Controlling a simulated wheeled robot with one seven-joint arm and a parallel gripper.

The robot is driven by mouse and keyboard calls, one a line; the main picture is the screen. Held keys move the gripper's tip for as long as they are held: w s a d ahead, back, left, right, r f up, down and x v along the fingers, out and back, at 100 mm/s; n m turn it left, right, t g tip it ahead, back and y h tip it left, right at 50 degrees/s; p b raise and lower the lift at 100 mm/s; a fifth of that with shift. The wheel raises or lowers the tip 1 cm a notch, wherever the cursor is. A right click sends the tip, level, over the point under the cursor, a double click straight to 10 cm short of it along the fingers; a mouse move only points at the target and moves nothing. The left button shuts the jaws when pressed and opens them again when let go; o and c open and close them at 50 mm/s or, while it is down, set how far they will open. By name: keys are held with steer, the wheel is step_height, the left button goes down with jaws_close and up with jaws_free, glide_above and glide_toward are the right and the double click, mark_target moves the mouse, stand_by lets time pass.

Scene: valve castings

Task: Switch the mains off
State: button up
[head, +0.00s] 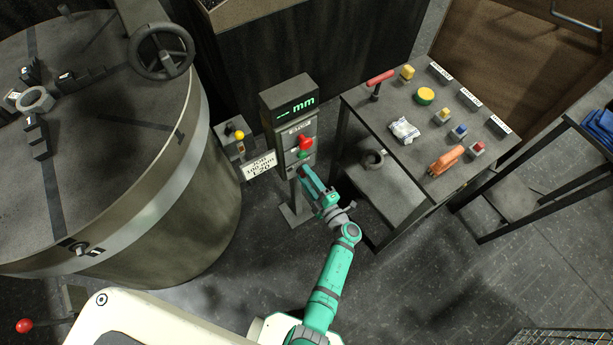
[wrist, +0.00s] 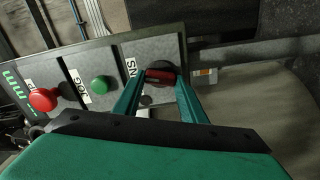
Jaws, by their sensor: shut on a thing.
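The mains switch is a red rotary handle on a dark round base, with a label ending in "NS" beside it; it shows in the wrist view (wrist: 160,74). It sits on the grey control panel (wrist: 112,56), past a green button (wrist: 100,85) and a red mushroom button (wrist: 43,99). My gripper (wrist: 160,80) has one finger on each side of the red handle and is shut on it. In the head view my gripper (head: 305,177) is at the lower part of the control post (head: 288,97), below the red button (head: 305,143), and largely hides the switch.
A large round machine table (head: 90,130) with a handwheel (head: 161,51) stands left. A small box with a yellow knob (head: 239,135) and a card (head: 259,165) are beside the post. Open floor lies lower right.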

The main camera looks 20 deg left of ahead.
steer(key=shift+s+f+n, duration=0.15)
steer(key=shift+n, duration=1.55)
steer(key=o, duration=1.1)
steer(key=shift+c, duration=0.2)
steer(key=v, duration=1)
steer(key=shift+s+d, duration=0.2)
steer(key=shift+d, duration=0.1)
steer(key=shift+s, duration=0.1)
steer(key=s+d+r+m+t+h, duration=0.1)
steer(key=s+d+r+m+h, duration=0.2)
steer(key=s+r+m, duration=0.5)
steer(key=s+d+r+m+t+h, duration=0.1)
steer(key=s+d+r+m+h, duration=0.1)
steer(key=s+r+m+h, duration=0.4)
steer(key=s+d+r+m+t+h, duration=0.2)
steer(key=s+r+m+h, duration=0.3)
steer(key=s+r+m, duration=0.5)
steer(key=s+d+m, duration=0.1)
steer(key=s+m, duration=0.3)
steer(key=shift+d, duration=0.3)
